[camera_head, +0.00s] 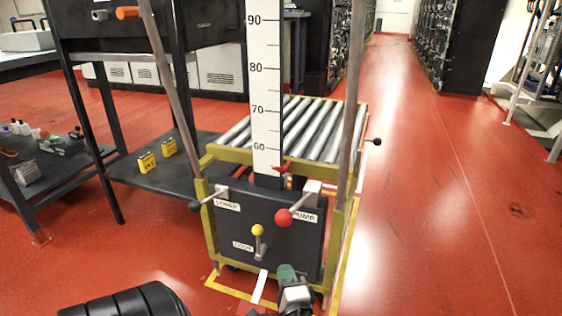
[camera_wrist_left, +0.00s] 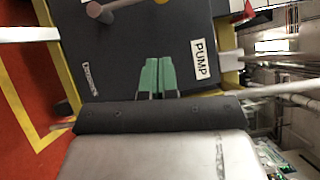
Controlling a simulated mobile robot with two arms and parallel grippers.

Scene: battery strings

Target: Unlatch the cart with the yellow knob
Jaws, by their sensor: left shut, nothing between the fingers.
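The cart's dark front panel (camera_head: 270,228) carries a short lever with a yellow knob (camera_head: 257,230), upright above a small label that seems to read LOCK (camera_head: 242,246). In the left wrist view a bit of the yellow knob (camera_wrist_left: 148,2) shows at the top edge, beside a grey lever part (camera_wrist_left: 97,11). My left gripper (camera_head: 288,272) is below and right of the knob, apart from it. Its green fingers (camera_wrist_left: 157,75) are together and empty, pointing at the panel left of the PUMP label (camera_wrist_left: 200,60). My right gripper is not in view.
Rollers (camera_head: 320,125) top the cart behind a height scale (camera_head: 265,80). A low shelf with yellow batteries (camera_head: 146,162) stands left. Red floor is clear at right.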

